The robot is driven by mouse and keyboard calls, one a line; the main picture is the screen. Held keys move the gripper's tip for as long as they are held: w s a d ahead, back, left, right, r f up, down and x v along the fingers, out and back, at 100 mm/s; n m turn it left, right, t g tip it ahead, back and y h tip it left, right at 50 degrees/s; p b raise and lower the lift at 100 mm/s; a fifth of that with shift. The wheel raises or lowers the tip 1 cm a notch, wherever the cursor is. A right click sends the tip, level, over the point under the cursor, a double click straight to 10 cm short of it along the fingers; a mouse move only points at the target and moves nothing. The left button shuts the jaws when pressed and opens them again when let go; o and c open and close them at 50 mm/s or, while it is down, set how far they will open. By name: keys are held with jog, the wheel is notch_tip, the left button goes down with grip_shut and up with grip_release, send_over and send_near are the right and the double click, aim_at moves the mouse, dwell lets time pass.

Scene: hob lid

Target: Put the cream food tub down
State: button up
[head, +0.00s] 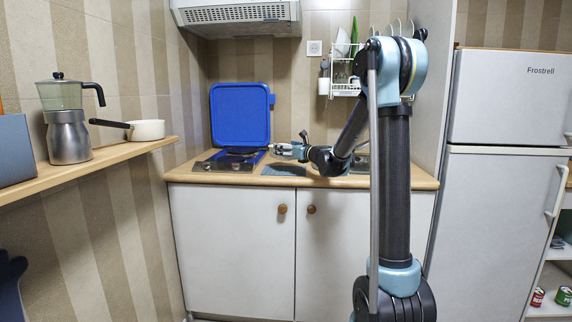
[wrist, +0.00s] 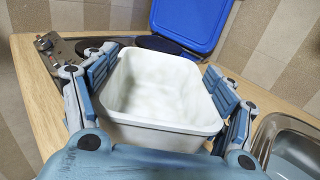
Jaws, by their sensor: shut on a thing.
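The cream food tub (wrist: 165,128) is upright, open-topped and looks empty in the wrist view. My gripper (wrist: 160,82) is shut on it, with one finger pad against each side wall. In the head view my gripper (head: 283,150) is over the worktop near the hob's right side; I cannot make the tub out clearly there. I cannot tell whether the tub's base touches the worktop. The wooden worktop (wrist: 38,100) shows on both sides of the tub.
The blue hob lid (head: 240,115) stands raised against the wall behind the hob (head: 225,164). The sink (wrist: 296,148) lies to the right of the tub. A dish rack (head: 345,75) hangs above the sink. A shelf at left bears a moka pot (head: 68,130) and saucepan (head: 147,130).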

aim_at(286, 158)
jog(key=shift+f, duration=2.6)
jog(key=shift+f, duration=0.1)
jog(key=o, duration=1.2)
